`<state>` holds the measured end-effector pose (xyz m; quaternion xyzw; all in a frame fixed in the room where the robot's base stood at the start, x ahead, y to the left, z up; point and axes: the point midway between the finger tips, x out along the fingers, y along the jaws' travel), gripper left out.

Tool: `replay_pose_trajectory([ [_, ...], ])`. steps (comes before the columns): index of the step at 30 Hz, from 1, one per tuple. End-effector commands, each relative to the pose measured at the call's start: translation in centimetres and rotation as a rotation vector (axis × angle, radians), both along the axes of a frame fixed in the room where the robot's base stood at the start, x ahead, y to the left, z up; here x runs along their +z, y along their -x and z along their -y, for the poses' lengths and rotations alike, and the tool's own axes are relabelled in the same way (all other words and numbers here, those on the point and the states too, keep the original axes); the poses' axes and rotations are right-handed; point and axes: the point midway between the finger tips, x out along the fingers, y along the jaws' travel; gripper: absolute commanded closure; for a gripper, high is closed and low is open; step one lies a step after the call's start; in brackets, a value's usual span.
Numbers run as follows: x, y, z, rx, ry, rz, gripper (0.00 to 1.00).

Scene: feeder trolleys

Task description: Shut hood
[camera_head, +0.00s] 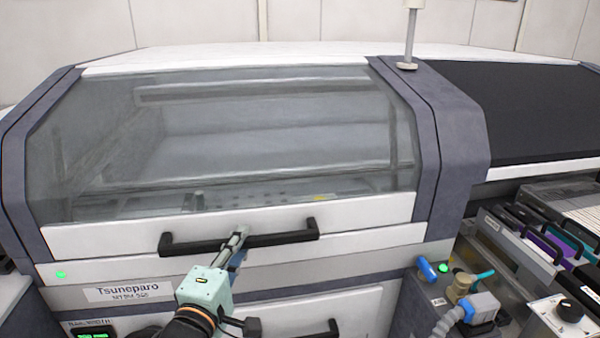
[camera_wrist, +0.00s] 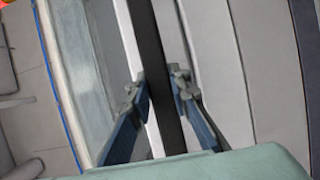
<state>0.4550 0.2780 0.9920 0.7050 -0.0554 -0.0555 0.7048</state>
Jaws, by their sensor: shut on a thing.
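The hood (camera_head: 240,140) is a large tinted, see-through panel with a white lower edge on the front of the machine. It lies low, its white edge close above the grey front panel; I cannot tell if a thin gap is left. Its black bar handle (camera_head: 285,238) runs across the white edge. My gripper (camera_head: 238,238) is at the middle of the handle, shut on it. In the wrist view the handle (camera_wrist: 150,50) passes between the two fingers (camera_wrist: 160,95), one on each side.
A second black handle (camera_head: 300,333) sits on a white panel below. At the right are a blue knob (camera_head: 427,269), a grey hose connector (camera_head: 482,306) and feeder cartridges (camera_head: 545,240). A pole (camera_head: 411,35) stands on the machine's top.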

Motion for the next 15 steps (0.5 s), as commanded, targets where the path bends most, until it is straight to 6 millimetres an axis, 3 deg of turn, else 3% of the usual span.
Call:
replay_pose_trajectory([
  [5,0.7,0.2,0.0,0.0,0.0,-0.007,1.0],
  [15,4.3,1.8,0.4,0.0,0.014,-0.071,1.0],
])
